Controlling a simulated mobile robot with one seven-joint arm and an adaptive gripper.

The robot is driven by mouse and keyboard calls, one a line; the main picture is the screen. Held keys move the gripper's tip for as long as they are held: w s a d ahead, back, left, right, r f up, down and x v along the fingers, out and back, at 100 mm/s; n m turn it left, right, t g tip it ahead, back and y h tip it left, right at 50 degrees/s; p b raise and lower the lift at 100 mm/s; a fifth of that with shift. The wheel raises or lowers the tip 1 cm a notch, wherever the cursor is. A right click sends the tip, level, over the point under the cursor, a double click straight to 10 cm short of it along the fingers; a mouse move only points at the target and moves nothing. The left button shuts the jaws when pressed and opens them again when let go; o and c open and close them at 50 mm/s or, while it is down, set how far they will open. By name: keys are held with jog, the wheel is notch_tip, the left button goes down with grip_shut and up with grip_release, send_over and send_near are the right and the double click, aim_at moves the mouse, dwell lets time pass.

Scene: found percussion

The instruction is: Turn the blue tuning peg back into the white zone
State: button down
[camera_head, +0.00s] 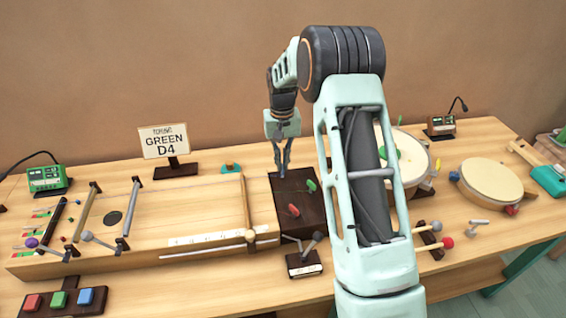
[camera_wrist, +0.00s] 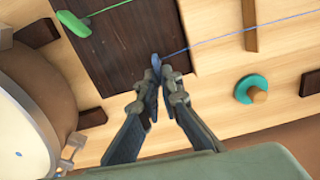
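The blue tuning peg (camera_wrist: 155,61) sits at the edge of the dark peg board (camera_wrist: 110,50), with a blue string running from it to the right in the wrist view. My gripper (camera_wrist: 159,76) points down at the board, its two fingertips close together at the blue peg and partly covering it. In the head view my gripper (camera_head: 282,174) is over the far part of the dark board (camera_head: 290,228), and the blue peg is not discernible there. Whether the fingers press on the peg is unclear. I cannot make out a white zone around the peg.
The green peg (camera_head: 311,185) and red peg (camera_head: 294,210) stand nearby on the board. A drum (camera_head: 411,166) is close on the right. A teal knob (camera_wrist: 251,89) and a sign reading GREEN D4 (camera_head: 164,141) are beyond the string box (camera_head: 190,207).

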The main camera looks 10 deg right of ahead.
jog(key=n, duration=0.6)
jog(key=shift+a+n, duration=0.2)
jog(key=shift+n, duration=0.1)
jog(key=n, duration=0.6)
jog(key=shift+s+a+p, duration=0.15)
jog(key=shift+a+p, duration=0.05)
jog(key=shift+p, duration=0.1)
jog(key=shift+n, duration=0.3)
jog(key=c, duration=2.2)
grip_release()
jog(key=shift+o, duration=0.2)
jog(key=shift+s, duration=0.1)
notch_tip(320, 180, up, 12)
